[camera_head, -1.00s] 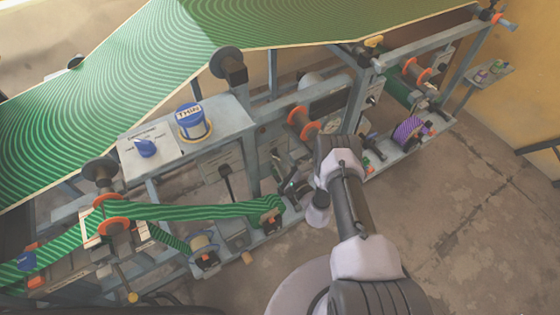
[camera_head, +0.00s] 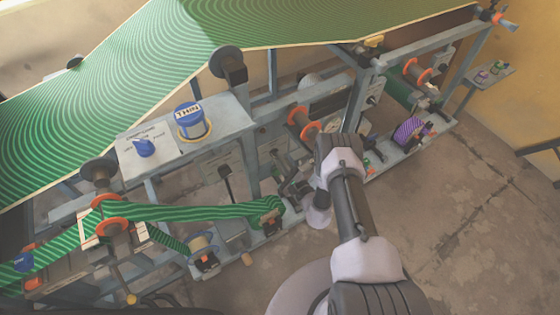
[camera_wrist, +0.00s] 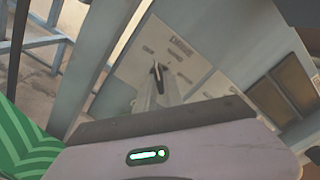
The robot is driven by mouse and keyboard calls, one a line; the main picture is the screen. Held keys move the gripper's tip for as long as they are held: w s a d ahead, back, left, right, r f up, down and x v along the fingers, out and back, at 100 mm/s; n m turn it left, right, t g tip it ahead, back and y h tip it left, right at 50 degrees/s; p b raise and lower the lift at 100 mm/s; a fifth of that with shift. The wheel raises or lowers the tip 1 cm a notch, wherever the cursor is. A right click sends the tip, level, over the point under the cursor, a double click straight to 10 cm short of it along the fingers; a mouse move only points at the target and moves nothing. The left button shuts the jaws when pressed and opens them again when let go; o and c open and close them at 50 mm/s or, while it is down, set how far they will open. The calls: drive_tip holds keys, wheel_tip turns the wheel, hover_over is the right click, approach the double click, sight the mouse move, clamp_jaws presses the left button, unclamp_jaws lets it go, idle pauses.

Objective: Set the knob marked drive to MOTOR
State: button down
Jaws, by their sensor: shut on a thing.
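In the wrist view, a pale panel (camera_wrist: 205,62) carries a heading label and smaller labels, too blurred to read for certain. A small dark knob (camera_wrist: 157,70) sits on this panel, between the labels. My gripper (camera_wrist: 156,84) reaches up to it with its narrow fingers closed together on the knob, which they partly cover. Which label the knob points to cannot be told. In the head view, my gripper (camera_head: 288,188) is at the side of the press frame, low down, and the knob is hidden there.
Green striped web (camera_head: 180,211) runs over rollers left of my gripper. Frame posts (camera_head: 356,100) stand close behind my arm. Open floor lies at right.

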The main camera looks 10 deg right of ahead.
drive_tip(key=m+b, duration=0.7)
drive_tip(key=m, duration=1.5)
idle(0.5)
drive_tip(key=c, duration=1.5)
unclamp_jaws()
drive_tip(key=shift+o, duration=0.2)
drive_tip(key=p+v, duration=0.5)
drive_tip(key=v, duration=1.2)
drive_tip(key=shift+s, duration=0.2)
